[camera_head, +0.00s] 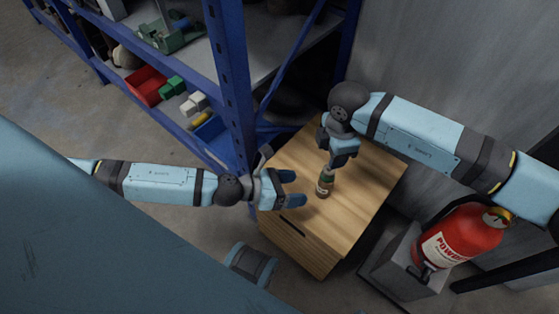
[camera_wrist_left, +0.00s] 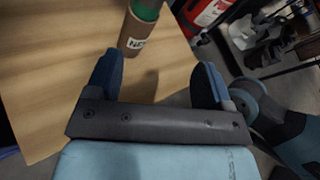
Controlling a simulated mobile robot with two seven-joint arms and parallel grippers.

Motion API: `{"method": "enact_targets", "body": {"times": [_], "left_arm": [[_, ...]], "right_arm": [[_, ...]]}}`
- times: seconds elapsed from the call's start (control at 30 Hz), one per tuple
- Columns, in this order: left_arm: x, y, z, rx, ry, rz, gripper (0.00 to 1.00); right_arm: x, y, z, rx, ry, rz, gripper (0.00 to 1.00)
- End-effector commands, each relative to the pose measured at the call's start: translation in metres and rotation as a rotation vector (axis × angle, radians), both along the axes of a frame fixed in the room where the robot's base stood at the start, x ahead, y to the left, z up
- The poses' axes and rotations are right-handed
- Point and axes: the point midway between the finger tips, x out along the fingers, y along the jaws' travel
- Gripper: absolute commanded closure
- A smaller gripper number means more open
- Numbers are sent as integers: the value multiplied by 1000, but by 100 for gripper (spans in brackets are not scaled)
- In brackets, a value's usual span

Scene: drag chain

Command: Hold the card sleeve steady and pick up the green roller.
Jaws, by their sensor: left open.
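The brown card sleeve (camera_head: 323,190) stands upright on the wooden cabinet top, with the green roller (camera_head: 328,175) showing at its upper end. The left wrist view shows the sleeve (camera_wrist_left: 134,36) with a white label and the green roller (camera_wrist_left: 147,9) inside it, cut off by the top edge. My left gripper (camera_head: 294,187) is open and empty, low over the wood, its fingers pointing at the sleeve from the left. The sleeve is just beyond the fingertips (camera_wrist_left: 156,72), apart from them. My right gripper (camera_head: 338,163) points down right above the roller; its finger gap and any contact are unclear.
The wooden cabinet (camera_head: 365,190) has free top around the sleeve. A blue shelf rack (camera_head: 233,75) with bins stands behind left. A red extinguisher (camera_head: 463,236) stands on a grey box (camera_head: 392,262) at the right. A grey wall (camera_head: 440,60) is behind.

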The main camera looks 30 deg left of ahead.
Motion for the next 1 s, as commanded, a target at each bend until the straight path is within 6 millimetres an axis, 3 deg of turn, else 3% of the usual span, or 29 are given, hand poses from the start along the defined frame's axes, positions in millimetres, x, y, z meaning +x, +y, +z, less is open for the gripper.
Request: {"method": "enact_targets", "body": {"times": [0.1, 0.3, 1.0], "left_arm": [[3, 27, -18, 154, -98, -71, 25], [8, 35, -29, 234, -153, -113, 25], [79, -49, -74, 230, -150, -111, 25]], "right_arm": [[0, 0, 0, 0, 0, 0, 57], [0, 0, 0, 0, 0, 0, 57], [0, 0, 0, 0, 0, 0, 57]]}}
